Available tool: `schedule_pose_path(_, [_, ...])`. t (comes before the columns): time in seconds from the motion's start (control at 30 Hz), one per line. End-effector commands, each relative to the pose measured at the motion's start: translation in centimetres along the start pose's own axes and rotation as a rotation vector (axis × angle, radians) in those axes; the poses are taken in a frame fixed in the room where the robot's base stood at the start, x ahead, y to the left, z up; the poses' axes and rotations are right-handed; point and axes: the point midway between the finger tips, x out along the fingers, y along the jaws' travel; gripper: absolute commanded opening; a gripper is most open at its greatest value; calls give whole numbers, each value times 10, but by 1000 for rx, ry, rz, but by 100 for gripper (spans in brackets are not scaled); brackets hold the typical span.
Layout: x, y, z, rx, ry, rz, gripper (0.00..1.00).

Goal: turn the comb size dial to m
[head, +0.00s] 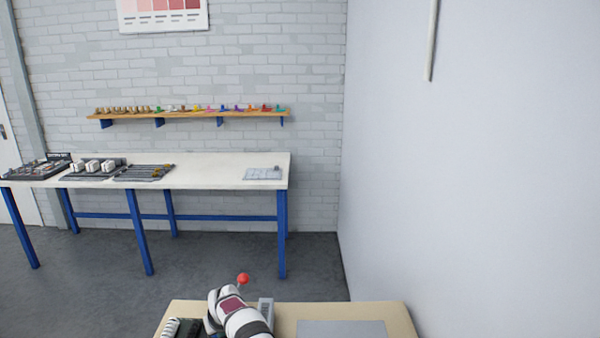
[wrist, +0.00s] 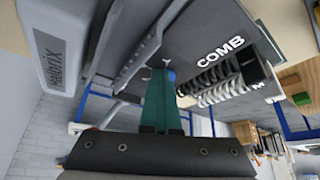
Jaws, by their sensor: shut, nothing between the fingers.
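The grey binding machine (wrist: 210,30) fills the upper part of the wrist view, tilted, with a white COMB label. A letter that looks like M (wrist: 258,84) shows near a black block (wrist: 250,65) beside it. I cannot clearly make out the dial or its setting; a small blue part (wrist: 170,76) shows just behind the fingertips. My gripper (wrist: 160,68) has teal fingers, shut and empty, close to the machine's face; I cannot tell whether they touch it. In the head view, part of the machine (head: 266,310) shows beside my white arm, which hides much of it.
A red ball (head: 243,279) stands above the beige desk (head: 285,325). A grey panel (head: 342,328) lies to the right. Coiled combs (wrist: 215,80) lie near the label. Across the floor is a white workbench (head: 215,173) with trays.

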Motion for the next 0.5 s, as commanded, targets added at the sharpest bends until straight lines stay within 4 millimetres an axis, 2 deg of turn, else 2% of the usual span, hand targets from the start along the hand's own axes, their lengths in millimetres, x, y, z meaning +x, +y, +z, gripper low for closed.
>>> schedule_pose_path(0.5, [0, -15, 0, -2, -1, 0, 0])
